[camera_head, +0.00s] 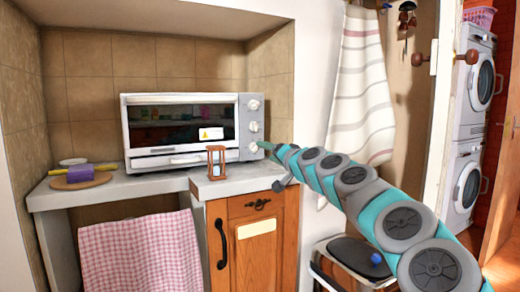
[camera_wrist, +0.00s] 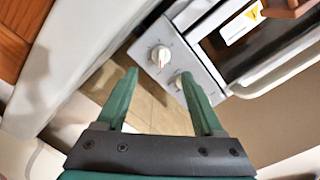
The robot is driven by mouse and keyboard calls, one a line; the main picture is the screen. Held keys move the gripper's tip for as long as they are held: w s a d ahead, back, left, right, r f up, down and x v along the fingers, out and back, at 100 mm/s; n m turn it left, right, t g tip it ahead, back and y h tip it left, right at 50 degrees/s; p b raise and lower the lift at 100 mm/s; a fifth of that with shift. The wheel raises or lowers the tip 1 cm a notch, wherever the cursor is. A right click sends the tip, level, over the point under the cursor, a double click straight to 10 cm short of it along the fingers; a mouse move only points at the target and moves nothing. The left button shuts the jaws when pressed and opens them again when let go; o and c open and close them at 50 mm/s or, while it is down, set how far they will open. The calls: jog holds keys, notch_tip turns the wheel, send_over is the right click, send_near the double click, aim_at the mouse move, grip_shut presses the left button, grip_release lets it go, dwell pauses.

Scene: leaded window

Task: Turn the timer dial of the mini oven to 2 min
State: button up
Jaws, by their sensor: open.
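The mini oven (camera_head: 180,150) is a silver box with a dark glass door, standing on the counter at the back. Its right-hand panel has a column of pale dials, the lowest (camera_head: 253,147) close to my gripper (camera_head: 264,145). In the wrist view, my gripper (camera_wrist: 159,74) is open and empty, its green fingers pointing at the tilted panel. One round dial (camera_wrist: 160,54) with a red mark shows beyond and between the fingertips, apart from them. A second dial (camera_wrist: 180,80) is partly covered by the right finger. I cannot read any scale around the dials.
An hourglass (camera_head: 216,162) stands on the counter (camera_head: 245,180) before the oven. A board (camera_head: 80,181) with a purple item lies at left. A striped towel (camera_head: 362,90) hangs at right. The oven door handle (camera_wrist: 280,68) shows in the wrist view.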

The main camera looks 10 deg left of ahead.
aim_at(256, 149)
jog(key=shift+x, duration=0.95)
jog(key=shift+w+a+f, duration=0.1)
jog(key=shift+w+a, duration=0.15)
jog(key=shift+w, duration=0.05)
jog(key=shift+p+x, duration=0.6)
jog(key=shift+x, duration=1.1)
jog(key=shift+w+a, duration=0.2)
jog(key=shift+a, duration=0.05)
grip_shut()
